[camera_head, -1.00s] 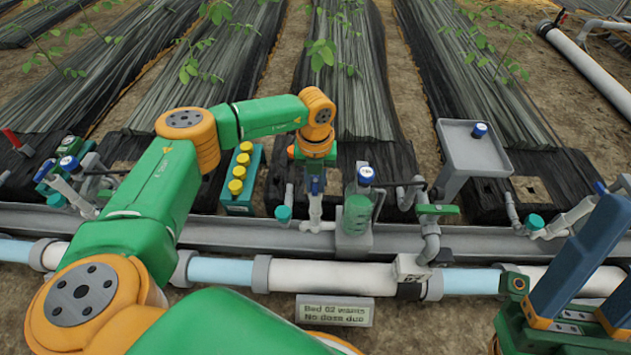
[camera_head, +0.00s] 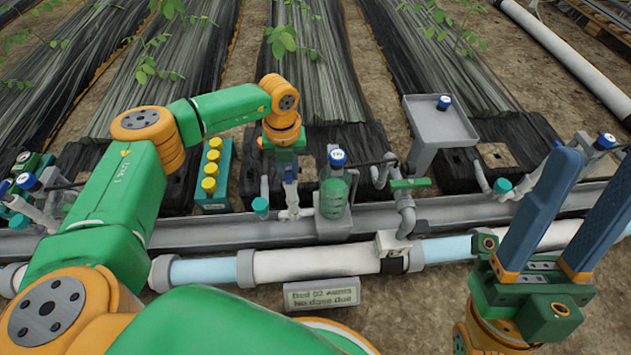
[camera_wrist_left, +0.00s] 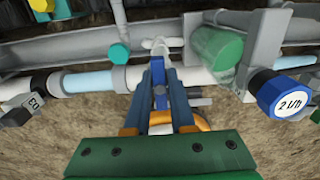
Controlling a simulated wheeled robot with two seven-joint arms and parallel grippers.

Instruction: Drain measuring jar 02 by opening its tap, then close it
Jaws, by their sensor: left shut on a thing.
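The green measuring jar (camera_head: 333,195) stands upright in a grey holder at the middle of the pipework; I see no number on it. It also shows in the left wrist view (camera_wrist_left: 217,52). A white tap (camera_head: 291,205) with a blue handle (camera_wrist_left: 159,96) is just left of the jar. My left gripper (camera_head: 289,171) points down over this tap, its fingers shut on the blue handle. Whether liquid is flowing cannot be told. My right gripper (camera_head: 596,165) is at the right with its fingers up, apart and empty.
A green-handled valve (camera_head: 410,183) and a grey tray stand (camera_head: 440,122) are to the right. A sign (camera_head: 321,294) mentions Bed 02.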

